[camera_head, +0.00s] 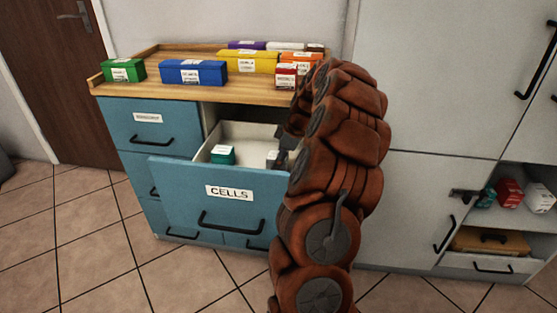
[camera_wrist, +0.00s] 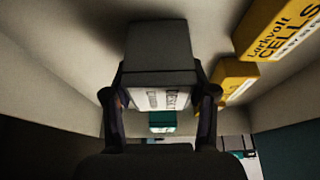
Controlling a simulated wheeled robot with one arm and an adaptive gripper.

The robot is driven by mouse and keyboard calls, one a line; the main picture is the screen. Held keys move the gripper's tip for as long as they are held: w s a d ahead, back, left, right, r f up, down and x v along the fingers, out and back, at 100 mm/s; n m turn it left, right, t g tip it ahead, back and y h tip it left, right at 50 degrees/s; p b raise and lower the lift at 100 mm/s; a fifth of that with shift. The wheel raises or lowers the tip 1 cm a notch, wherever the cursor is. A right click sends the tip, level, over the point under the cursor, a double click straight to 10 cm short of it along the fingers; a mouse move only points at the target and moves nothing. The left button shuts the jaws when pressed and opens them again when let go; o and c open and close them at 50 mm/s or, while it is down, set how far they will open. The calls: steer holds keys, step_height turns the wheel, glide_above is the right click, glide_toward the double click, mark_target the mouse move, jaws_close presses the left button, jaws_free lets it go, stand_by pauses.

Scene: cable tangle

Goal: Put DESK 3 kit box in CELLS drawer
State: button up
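The CELLS drawer (camera_head: 225,210) is pulled open from the blue cabinet, with a pale interior. My gripper (camera_head: 283,155) reaches into its right side, partly hidden by my arm. In the wrist view my gripper (camera_wrist: 160,92) has a finger against each side of a grey-white box (camera_wrist: 160,50). Its white label carries small print, seemingly starting with DESK. The box also shows in the head view (camera_head: 272,159), inside the drawer. I cannot tell whether it touches the drawer floor.
A teal box (camera_head: 222,154) lies in the drawer; yellow CELLS boxes (camera_wrist: 284,28) stand beside the held box. Several colored boxes, including a blue one (camera_head: 193,73), sit on the wooden top (camera_head: 225,93). An open shelf at right holds red, white and teal boxes.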

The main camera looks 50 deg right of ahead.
steer(key=o, duration=0.4)
steer(key=shift+r, duration=0.1)
steer(key=p+v, duration=0.1)
steer(key=v, duration=0.6)
steer(key=shift+d+r, duration=0.1)
steer(key=shift+r, duration=0.25)
